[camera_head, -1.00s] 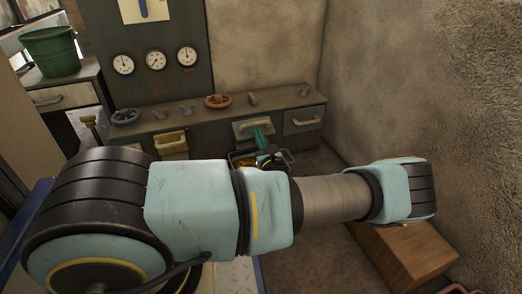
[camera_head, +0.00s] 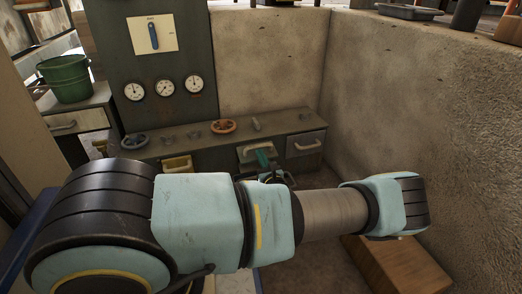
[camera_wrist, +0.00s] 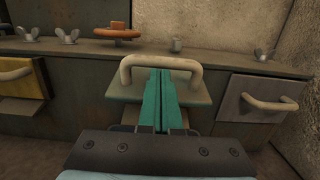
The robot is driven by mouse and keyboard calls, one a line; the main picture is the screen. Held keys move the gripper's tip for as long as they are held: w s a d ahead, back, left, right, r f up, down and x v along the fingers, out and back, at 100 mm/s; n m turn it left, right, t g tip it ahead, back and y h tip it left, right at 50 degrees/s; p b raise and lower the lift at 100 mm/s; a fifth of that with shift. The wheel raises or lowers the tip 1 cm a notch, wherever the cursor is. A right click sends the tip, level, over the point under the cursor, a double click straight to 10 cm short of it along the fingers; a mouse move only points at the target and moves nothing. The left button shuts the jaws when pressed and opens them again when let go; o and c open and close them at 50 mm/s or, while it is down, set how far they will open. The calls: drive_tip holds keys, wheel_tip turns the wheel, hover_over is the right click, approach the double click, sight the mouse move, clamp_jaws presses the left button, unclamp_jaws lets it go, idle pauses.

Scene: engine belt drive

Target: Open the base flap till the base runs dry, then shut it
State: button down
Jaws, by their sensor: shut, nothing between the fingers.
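A pale green flap (camera_wrist: 114,86) with a beige bar handle (camera_wrist: 160,62) is in the middle of the wrist view. It leans outward at the top, with a pale lip below it. It also shows on the low cabinet in the head view (camera_head: 245,155). My gripper (camera_wrist: 160,72) has teal fingers pressed together, empty. The fingertips are just below the handle bar, in front of the flap; I cannot tell whether they touch it. My gripper also shows in the head view (camera_head: 263,152), partly behind my arm. I see no flow; the area below the flap is mostly hidden.
A yellow flap (camera_wrist: 20,78) is left and a grey flap (camera_wrist: 262,98) right. An orange handwheel (camera_wrist: 117,32) and wing nuts sit on the ledge. Gauges (camera_head: 165,88) and a blue lever (camera_head: 153,35) are above. A wooden box (camera_head: 395,268) lies by the right wall.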

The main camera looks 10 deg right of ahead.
drive_tip(key=shift+r+g+p, duration=0.3)
drive_tip(key=shift+r+p, duration=0.2)
drive_tip(key=shift+p, duration=0.7)
drive_tip(key=shift+f, duration=0.25)
drive_tip(key=s+d+f+p, duration=0.1)
drive_tip(key=s+f+p, duration=0.1)
drive_tip(key=s, duration=1)
drive_tip(key=shift+s+d+f, duration=0.15)
drive_tip(key=shift+s+d, duration=0.15)
drive_tip(key=shift+s, duration=0.1)
